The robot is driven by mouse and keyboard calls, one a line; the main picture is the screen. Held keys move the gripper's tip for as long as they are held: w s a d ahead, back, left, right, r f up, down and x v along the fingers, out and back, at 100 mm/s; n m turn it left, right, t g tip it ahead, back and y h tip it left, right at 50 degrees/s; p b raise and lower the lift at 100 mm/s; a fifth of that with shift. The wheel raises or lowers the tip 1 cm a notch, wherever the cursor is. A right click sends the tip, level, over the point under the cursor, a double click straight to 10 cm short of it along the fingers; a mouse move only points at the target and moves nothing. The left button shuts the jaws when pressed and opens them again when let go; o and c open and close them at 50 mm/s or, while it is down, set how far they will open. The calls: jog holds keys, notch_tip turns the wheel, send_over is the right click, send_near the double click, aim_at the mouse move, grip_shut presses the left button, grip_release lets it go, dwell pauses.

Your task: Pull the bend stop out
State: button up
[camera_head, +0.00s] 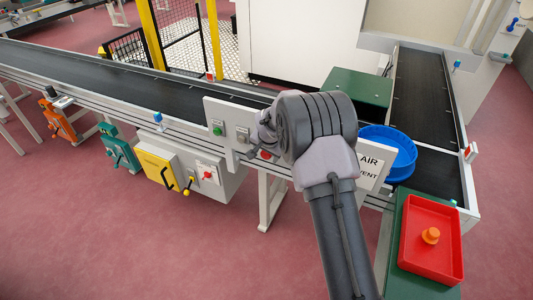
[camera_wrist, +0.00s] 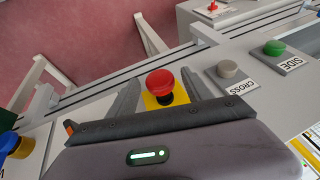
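A red mushroom button on a yellow base (camera_wrist: 160,84) stands on the grey panel in the wrist view. Its own label is not readable, so I cannot confirm that it is the bend stop. In the head view the red button (camera_head: 265,154) shows beside my gripper, partly hidden by it. My gripper (camera_wrist: 160,76) is open, with one dark finger on each side of the button. I see no clear contact between the fingers and the red cap. In the head view my gripper (camera_head: 262,136) is at the panel, its fingers partly hidden by the wrist.
A grey button marked CROSS (camera_wrist: 228,69) and a green one marked SIDE (camera_wrist: 274,47) sit beside it on the panel (camera_head: 229,116). A blue round bin (camera_head: 402,163) and a red tray (camera_head: 415,263) stand right of my arm. The conveyor (camera_head: 120,84) runs behind.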

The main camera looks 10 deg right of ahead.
jog(key=p+v, duration=0.4)
jog(key=v, duration=1.3)
jog(key=shift+r, duration=0.25)
jog(key=s+r+n+y+b, duration=0.1)
jog(key=s+r, duration=0.5)
jog(key=s, duration=0.3)
jog(key=s+r+b, duration=0.1)
jog(key=s+r, duration=0.5)
jog(key=s, duration=0.4)
jog(key=s+a+f+n+y+b, duration=0.1)
jog(key=s+a+n, duration=0.1)
jog(key=s, duration=1.4)
jog(key=shift+s+a+f, duration=0.35)
jog(key=shift+a+f, duration=0.05)
jog(key=shift+a, duration=0.25)
